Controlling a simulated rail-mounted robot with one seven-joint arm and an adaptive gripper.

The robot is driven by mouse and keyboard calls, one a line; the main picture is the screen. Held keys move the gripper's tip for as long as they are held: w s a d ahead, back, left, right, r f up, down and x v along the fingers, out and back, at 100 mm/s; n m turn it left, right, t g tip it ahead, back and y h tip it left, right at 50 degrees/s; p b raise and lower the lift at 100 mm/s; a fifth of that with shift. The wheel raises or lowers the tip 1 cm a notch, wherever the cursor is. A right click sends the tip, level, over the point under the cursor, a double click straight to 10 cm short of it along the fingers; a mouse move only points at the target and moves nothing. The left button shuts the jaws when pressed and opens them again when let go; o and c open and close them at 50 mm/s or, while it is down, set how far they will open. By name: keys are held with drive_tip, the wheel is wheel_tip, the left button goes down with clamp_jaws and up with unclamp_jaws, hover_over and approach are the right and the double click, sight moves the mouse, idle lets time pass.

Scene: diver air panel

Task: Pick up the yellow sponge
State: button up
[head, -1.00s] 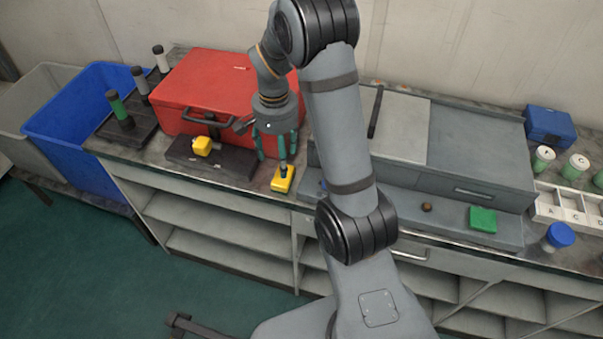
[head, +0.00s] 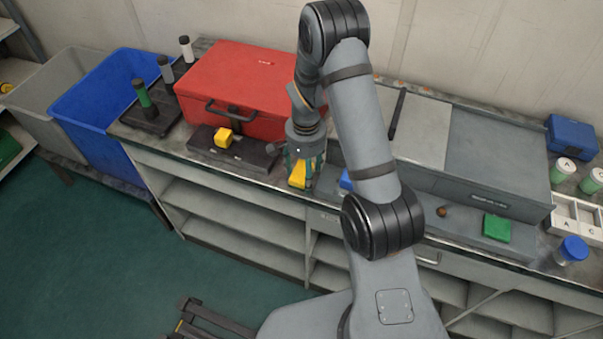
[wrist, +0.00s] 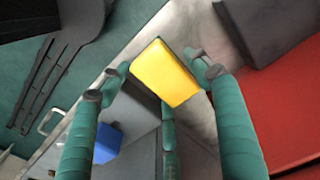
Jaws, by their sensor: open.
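The yellow sponge (head: 298,176) lies on the bench near its front edge, in front of the red case. In the wrist view the yellow sponge (wrist: 167,72) appears as a block between my fingertips. My gripper (head: 303,163) is right over it, pointing down and partly covering it. Whether any finger touches the sponge cannot be told.
The red case (head: 240,85) stands behind. A blue block (head: 346,179) lies close on the right, beside a grey cabinet (head: 470,150). A green block (head: 497,228) is farther right.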

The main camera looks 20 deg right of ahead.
drive_tip(key=shift+c, duration=1.3)
drive_tip(key=c, duration=0.7)
drive_tip(key=shift+o, duration=0.2)
drive_tip(key=shift+r, duration=0.1)
wheel_tip(320, 180, up, 18)
drive_tip(key=shift+f+b, duration=0.1)
drive_tip(key=shift+b, duration=0.55)
drive_tip(key=o, duration=0.6)
drive_tip(key=c, duration=0.5)
